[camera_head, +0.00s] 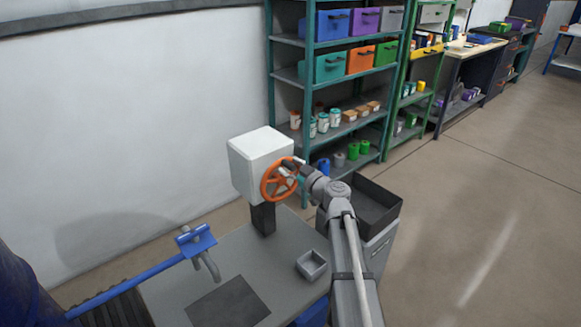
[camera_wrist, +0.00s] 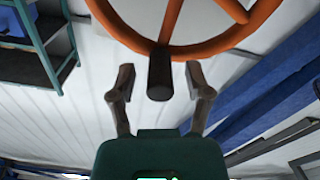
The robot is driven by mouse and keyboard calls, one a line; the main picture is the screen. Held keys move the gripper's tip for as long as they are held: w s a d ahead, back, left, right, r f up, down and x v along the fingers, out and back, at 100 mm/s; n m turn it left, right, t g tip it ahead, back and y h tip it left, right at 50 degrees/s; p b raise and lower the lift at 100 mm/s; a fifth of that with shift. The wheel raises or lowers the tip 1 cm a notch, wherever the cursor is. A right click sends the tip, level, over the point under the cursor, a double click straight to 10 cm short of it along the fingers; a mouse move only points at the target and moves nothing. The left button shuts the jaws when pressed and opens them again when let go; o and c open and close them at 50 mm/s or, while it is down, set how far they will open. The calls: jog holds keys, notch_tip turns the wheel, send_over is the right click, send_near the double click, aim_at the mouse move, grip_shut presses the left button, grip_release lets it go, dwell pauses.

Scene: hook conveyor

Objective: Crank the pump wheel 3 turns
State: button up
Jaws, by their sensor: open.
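The orange pump wheel (camera_head: 279,180) is mounted on the face of a white box (camera_head: 260,160) that stands on a dark post above the grey table. In the wrist view the wheel's rim and spokes (camera_wrist: 183,50) fill the top. A dark crank handle (camera_wrist: 160,76) sticks out from the rim toward the camera. My gripper (camera_wrist: 160,76) is open, with one finger on each side of the handle. Gaps show between the fingers and the handle. In the head view my arm reaches to the wheel and partly hides its right side.
A small grey tray (camera_head: 312,266) and a dark mat (camera_head: 228,303) lie on the grey table (camera_head: 180,288). A blue bar with a hook (camera_head: 197,240) is at the left. A dark bin (camera_head: 373,203) stands right of my arm. Shelves with coloured bins (camera_head: 332,66) stand behind.

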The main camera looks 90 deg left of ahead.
jog(key=shift+a, duration=0.1)
grip_shut()
dwell(0.4)
jog(key=shift+w, duration=0.1)
jog(key=shift+s, duration=0.2)
dwell(0.3)
